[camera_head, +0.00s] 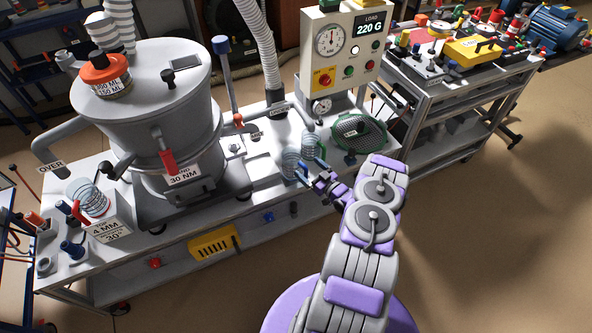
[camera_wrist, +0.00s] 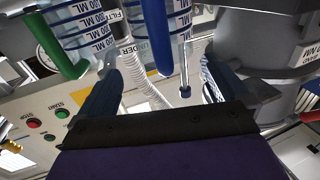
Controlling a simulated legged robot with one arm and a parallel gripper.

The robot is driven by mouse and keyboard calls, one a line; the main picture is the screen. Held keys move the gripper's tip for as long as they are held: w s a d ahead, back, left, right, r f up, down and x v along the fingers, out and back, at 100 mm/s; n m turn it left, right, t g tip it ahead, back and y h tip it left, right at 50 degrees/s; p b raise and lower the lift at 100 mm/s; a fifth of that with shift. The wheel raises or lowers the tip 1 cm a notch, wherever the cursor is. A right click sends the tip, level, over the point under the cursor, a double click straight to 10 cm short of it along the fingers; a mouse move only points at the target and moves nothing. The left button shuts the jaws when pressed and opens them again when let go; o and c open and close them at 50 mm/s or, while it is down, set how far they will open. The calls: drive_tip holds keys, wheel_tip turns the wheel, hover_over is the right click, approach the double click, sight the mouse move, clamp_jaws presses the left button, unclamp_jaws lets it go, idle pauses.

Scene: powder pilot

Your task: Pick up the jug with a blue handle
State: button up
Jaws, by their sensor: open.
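The jug with a blue handle (camera_head: 291,162) is clear with ringed markings and stands on the bench right of the grey vessel. In the wrist view its blue handle (camera_wrist: 156,38) hangs into the upper middle, in front of the marked jug wall (camera_wrist: 180,20). A similar jug with a green handle (camera_head: 309,145) stands just behind it; its green handle (camera_wrist: 50,45) shows at the wrist view's upper left. My gripper (camera_head: 313,173) is open and empty, close beside the blue-handled jug. In the wrist view the fingers (camera_wrist: 160,82) lie either side of the blue handle's line; contact cannot be told.
The large grey vessel (camera_head: 160,110) stands left of the jugs. A control box (camera_head: 342,50) with gauge and display rises behind. A green-rimmed mesh sieve (camera_head: 360,132) lies to the right. A second cart (camera_head: 465,75) stands at the back right. Open floor lies at right.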

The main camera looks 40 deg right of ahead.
sight(300, 162)
drive_tip(key=shift+w+a+r, duration=0.1)
drive_tip(key=shift+w+a, duration=0.25)
drive_tip(key=shift+w, duration=0.15)
drive_tip(key=w+b, duration=0.2)
drive_tip(key=w, duration=0.2)
drive_tip(key=shift+w+a, duration=0.1)
drive_tip(key=shift+w, duration=0.3)
drive_tip(key=shift+r, duration=0.1)
drive_tip(key=shift+c, duration=0.3)
drive_tip(key=c, duration=1.2)
